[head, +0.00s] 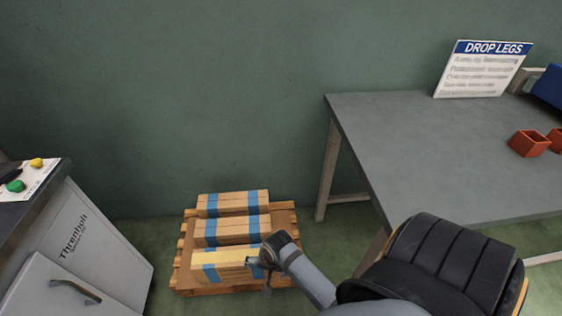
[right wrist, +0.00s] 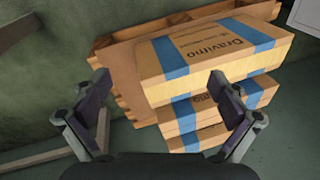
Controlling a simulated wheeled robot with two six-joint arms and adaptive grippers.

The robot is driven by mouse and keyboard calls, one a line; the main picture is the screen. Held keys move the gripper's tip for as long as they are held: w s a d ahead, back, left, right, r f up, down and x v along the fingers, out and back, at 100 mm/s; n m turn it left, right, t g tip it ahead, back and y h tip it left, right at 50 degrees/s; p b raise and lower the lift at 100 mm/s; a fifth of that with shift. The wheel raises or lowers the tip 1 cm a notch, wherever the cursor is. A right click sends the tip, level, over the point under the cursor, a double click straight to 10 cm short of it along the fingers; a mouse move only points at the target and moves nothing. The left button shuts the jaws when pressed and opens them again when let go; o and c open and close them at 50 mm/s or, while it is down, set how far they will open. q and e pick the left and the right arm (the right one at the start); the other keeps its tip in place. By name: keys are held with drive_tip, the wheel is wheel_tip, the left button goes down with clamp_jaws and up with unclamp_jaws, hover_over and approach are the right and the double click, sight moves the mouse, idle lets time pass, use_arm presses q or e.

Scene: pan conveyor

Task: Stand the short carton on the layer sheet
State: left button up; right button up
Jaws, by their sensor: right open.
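Several taped cartons lie on a brown layer sheet (head: 284,222) on a wooden pallet: a back carton (head: 230,204), a middle carton (head: 232,231) and a front carton (head: 222,265) with a pale top. I cannot tell which is the short one. My right gripper (head: 262,262) is at the right end of the front carton. In the right wrist view my right gripper (right wrist: 166,92) is open and empty, with a carton marked Dravimo (right wrist: 205,62) close beyond its fingers. I cannot tell whether a finger touches it. My left gripper is out of view.
A grey table (head: 440,150) stands at the right, with a DROP LEGS sign (head: 483,70) and orange open boxes (head: 529,143). A grey cabinet (head: 75,255) marked Threnholt stands at the left. The green wall is close behind the pallet (head: 183,262). Some floor is clear between pallet and table.

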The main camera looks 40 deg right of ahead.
drive_tip(key=s+r+n+t, duration=0.1)
drive_tip(key=s+r+n, duration=0.3)
drive_tip(key=s+n, duration=0.3)
drive_tip(key=n, duration=0.3)
drive_tip(key=shift+s+d+r, duration=0.2)
drive_tip(key=shift+s+r, duration=0.15)
drive_tip(key=shift+r, duration=0.05)
use_arm(q)
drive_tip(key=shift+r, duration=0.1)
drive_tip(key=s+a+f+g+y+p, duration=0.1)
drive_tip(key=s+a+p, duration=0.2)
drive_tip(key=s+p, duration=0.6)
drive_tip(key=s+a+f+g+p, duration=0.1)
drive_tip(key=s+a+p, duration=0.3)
drive_tip(key=p, duration=1.8)
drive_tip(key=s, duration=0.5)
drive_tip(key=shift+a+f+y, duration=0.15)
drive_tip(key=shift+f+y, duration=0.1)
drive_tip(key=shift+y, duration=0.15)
use_arm(e)
drive_tip(key=s+d+f+g+h, duration=0.1)
drive_tip(key=s+d, duration=0.2)
drive_tip(key=s, duration=0.6)
drive_tip(key=s+d+f+g, duration=0.1)
drive_tip(key=s+d, duration=0.3)
drive_tip(key=s, duration=0.5)
drive_tip(key=shift+d+f+h, duration=0.15)
drive_tip(key=shift+f+h, duration=0.05)
drive_tip(key=shift+h, duration=0.2)
